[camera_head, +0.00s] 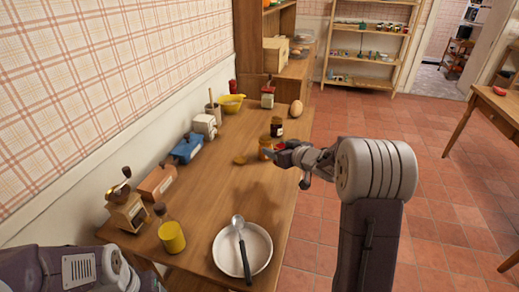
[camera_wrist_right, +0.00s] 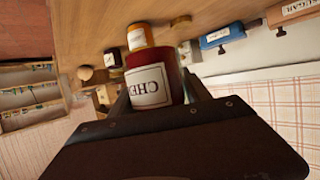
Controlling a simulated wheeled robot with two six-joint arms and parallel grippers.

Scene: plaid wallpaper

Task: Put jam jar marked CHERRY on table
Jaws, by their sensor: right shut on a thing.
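My right gripper (camera_head: 281,151) reaches in over the table's right edge. It is shut on a dark red jam jar (camera_wrist_right: 158,80). The jar's white label, upside down in the right wrist view, shows "CHE", with the rest hidden. In the head view the gripper mostly covers this jar. The wooden table (camera_head: 212,190) runs along the wall. I cannot tell whether the held jar touches it. An orange jar (camera_head: 265,150) stands just beyond the gripper; it also shows in the right wrist view (camera_wrist_right: 138,36). My left gripper is not in view.
A dark jar (camera_head: 277,127) and an egg (camera_head: 296,108) stand farther back. A round lid (camera_head: 239,160) lies left of the orange jar. A plate (camera_head: 224,256) with a spoon (camera_head: 240,236) is at the front. Several canisters line the wall.

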